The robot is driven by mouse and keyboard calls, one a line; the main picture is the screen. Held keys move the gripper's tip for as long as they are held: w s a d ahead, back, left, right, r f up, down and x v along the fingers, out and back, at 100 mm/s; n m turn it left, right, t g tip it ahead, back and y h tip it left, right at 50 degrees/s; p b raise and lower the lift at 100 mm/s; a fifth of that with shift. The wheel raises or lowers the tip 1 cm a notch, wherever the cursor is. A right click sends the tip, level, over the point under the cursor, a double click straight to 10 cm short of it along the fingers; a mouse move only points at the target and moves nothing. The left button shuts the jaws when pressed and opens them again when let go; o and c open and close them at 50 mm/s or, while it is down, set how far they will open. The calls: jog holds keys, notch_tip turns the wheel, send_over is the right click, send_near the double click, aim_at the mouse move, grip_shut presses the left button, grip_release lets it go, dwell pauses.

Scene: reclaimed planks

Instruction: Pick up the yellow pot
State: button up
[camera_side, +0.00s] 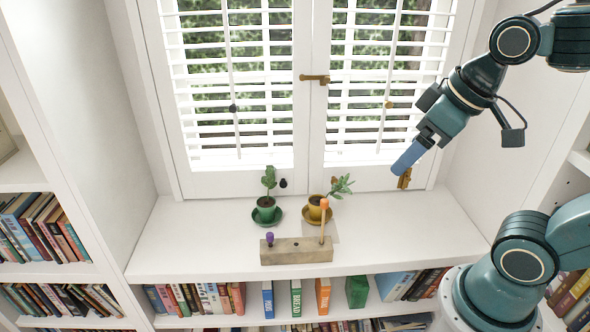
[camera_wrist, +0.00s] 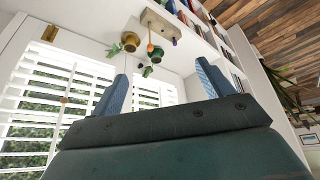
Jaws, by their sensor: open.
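The yellow pot (camera_side: 316,211) stands upright on a yellow saucer on the white window ledge, with a leafy plant leaning right. An orange-topped stick stands just in front of its right side. The yellow pot also shows in the upper left of the wrist view (camera_wrist: 130,42). My gripper (camera_side: 402,172) is above the ledge, to the right of the pot and clear of it, pointing down and left. In the wrist view my gripper (camera_wrist: 162,82) shows two blue fingers spread wide apart with nothing between them.
A green pot (camera_side: 266,213) with a plant stands on a green saucer left of the yellow pot. A wooden block (camera_side: 290,252) with a purple knob and the orange-topped stick (camera_side: 322,228) lies in front. Shuttered windows close off the back. The ledge's right part (camera_side: 420,235) is free.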

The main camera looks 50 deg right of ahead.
jog(key=shift+s+a+f+m, duration=0.1)
jog(key=shift+s+f+m, duration=0.15)
jog(key=shift+s, duration=0.35)
jog(key=shift+s+f+m, duration=0.15)
jog(key=shift+s+m, duration=0.1)
jog(key=shift+s, duration=0.35)
jog(key=shift+w, duration=0.1)
jog(key=w+d+f+n+y, duration=0.1)
jog(key=w+d+f+n, duration=0.2)
jog(key=w, duration=0.6)
jog(key=w+d+f, duration=0.4)
jog(key=w, duration=0.5)
jog(key=w+d+f, duration=0.2)
jog(key=d+f, duration=0.2)
jog(key=f, duration=0.2)
jog(key=w+d+f+n+y, duration=0.1)
jog(key=w+d+f, duration=0.2)
jog(key=f, duration=0.4)
jog(key=w+d+f+t, duration=0.1)
jog(key=w+d+f, duration=0.1)
jog(key=d+f, duration=0.3)
jog(key=shift+w+f+n, duration=0.3)
jog(key=shift+w+f, duration=0.1)
jog(key=shift+f, duration=0.25)
jog(key=shift+d, duration=0.1)
